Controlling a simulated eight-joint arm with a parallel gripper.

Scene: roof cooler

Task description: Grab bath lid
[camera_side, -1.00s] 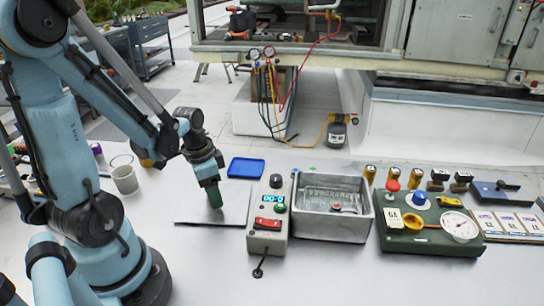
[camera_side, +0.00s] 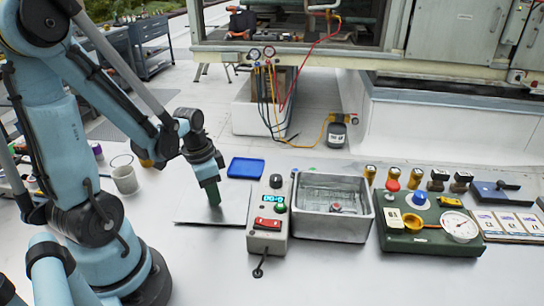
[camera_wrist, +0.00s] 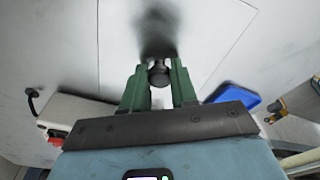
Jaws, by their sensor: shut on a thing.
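The bath lid is a flat pale grey plate (camera_side: 235,204) on the table left of the control box, with a dark knob (camera_wrist: 159,74) at its middle. My gripper (camera_side: 213,199) stands over the plate, pointing down. In the wrist view, its green fingers (camera_wrist: 160,80) are shut on the knob. I cannot tell whether the plate is clear of the table. The bath (camera_side: 331,235) is a grey metal tub, open at the top, with clear liquid and a small red-topped item inside.
The control box (camera_side: 267,238) with a red switch stands between plate and bath. A blue tray (camera_side: 246,167) lies behind the plate. A white cup (camera_side: 125,181) is to the left. A green gauge unit (camera_side: 429,238) stands right of the bath.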

